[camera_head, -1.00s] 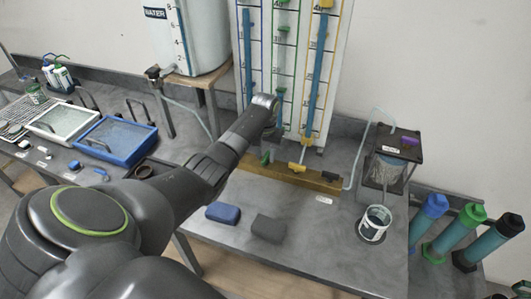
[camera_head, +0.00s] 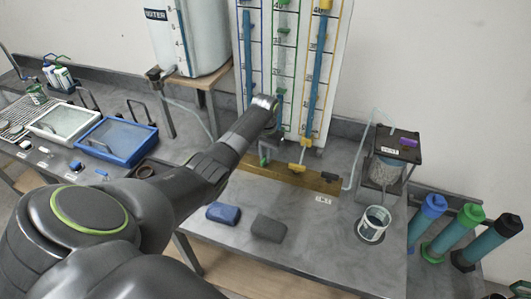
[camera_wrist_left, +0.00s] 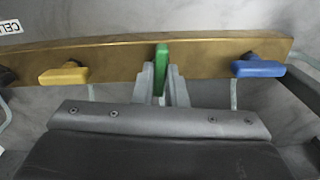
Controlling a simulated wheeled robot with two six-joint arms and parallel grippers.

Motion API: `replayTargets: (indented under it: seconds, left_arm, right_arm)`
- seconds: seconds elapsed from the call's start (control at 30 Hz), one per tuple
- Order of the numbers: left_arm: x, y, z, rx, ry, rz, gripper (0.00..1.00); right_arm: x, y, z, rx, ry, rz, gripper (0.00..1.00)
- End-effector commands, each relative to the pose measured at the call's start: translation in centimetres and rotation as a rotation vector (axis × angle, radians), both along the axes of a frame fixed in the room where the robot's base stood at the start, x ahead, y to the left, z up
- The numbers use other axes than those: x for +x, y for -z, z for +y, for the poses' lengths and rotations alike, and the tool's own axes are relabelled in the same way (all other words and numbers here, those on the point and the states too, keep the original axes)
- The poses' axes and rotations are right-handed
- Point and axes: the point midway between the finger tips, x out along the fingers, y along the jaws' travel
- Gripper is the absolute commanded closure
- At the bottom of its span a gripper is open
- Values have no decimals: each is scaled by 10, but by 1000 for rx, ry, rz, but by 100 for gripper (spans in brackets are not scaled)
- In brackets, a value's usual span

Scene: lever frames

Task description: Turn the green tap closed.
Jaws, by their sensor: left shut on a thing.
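The green tap (camera_wrist_left: 161,62) shows in the left wrist view on a long brass bar (camera_wrist_left: 120,52). Its handle stands crosswise to the bar. My left gripper (camera_wrist_left: 163,84) is shut on this handle, with one grey finger on each side. In the head view my left gripper (camera_head: 270,146) is at the bar, left of the yellow tap, and mostly hides the green tap. My right gripper is in neither view.
The yellow tap (camera_wrist_left: 64,73) and blue tap (camera_wrist_left: 258,67) flank the green one, their handles along the bar. A tall tube panel (camera_head: 296,95) stands behind. A blue block (camera_head: 223,213), a dark block (camera_head: 268,228) and a beaker (camera_head: 373,224) stand in front.

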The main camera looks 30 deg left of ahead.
Motion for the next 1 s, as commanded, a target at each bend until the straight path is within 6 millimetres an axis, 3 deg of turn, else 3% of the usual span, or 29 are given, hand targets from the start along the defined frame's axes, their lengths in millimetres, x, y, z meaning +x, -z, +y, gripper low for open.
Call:
replayTargets:
  seconds: [0.4,1.0]
  left_arm:
    - [1,-3,0,0,374,-1,100]
    - [1,-2,0,2,944,-3,100]
  right_arm:
    - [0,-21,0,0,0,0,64]
    - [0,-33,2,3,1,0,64]
